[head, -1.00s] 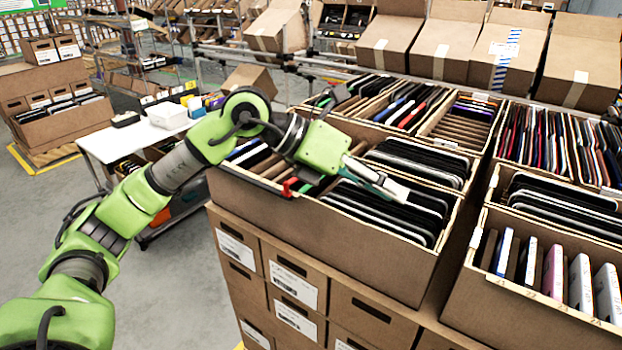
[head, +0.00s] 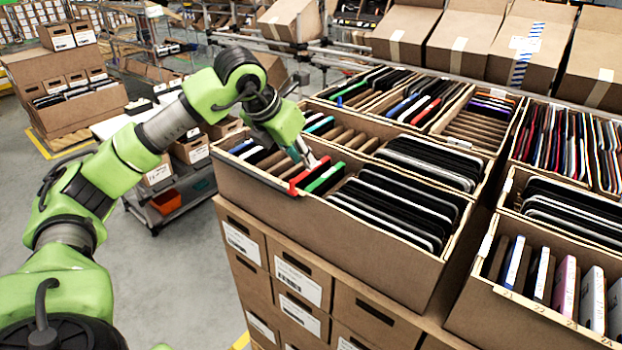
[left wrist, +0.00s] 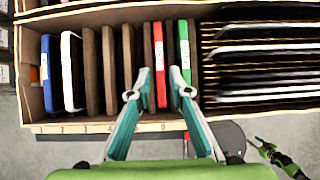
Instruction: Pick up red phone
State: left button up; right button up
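The red phone (head: 309,174) stands on edge in the front carton, left of a green phone (head: 326,178). In the left wrist view the red phone (left wrist: 159,62) shows its narrow red edge between brown dividers. My left gripper (head: 304,154) is over the carton, close to the red phone. In the left wrist view the left gripper (left wrist: 160,80) is open, its fingertips on either side of the red phone's line, with the green phone (left wrist: 184,48) just beyond the right finger. Contact cannot be told. My right gripper (left wrist: 262,148) seems to show small at the lower right.
The carton (head: 330,215) also holds black tablets (head: 400,205) on the right and blue and white devices on the left. More filled cartons stand behind and to the right. A cart (head: 185,185) stands on the floor at left.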

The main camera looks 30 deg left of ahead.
aim_at(308, 171)
pick_arm(q)
jog(key=shift+w+f+p, duration=0.25)
jog(key=shift+f+p, duration=0.15)
jog(key=shift+f, duration=0.1)
jog(key=p+x, duration=0.1)
jog(key=x, duration=0.2)
jog(key=shift+w+f, duration=0.15)
jog(key=shift+f, duration=0.15)
jog(key=shift+w+f, duration=0.2)
jog(key=shift+f, duration=0.15)
jog(key=shift+r, duration=0.1)
grip_shut()
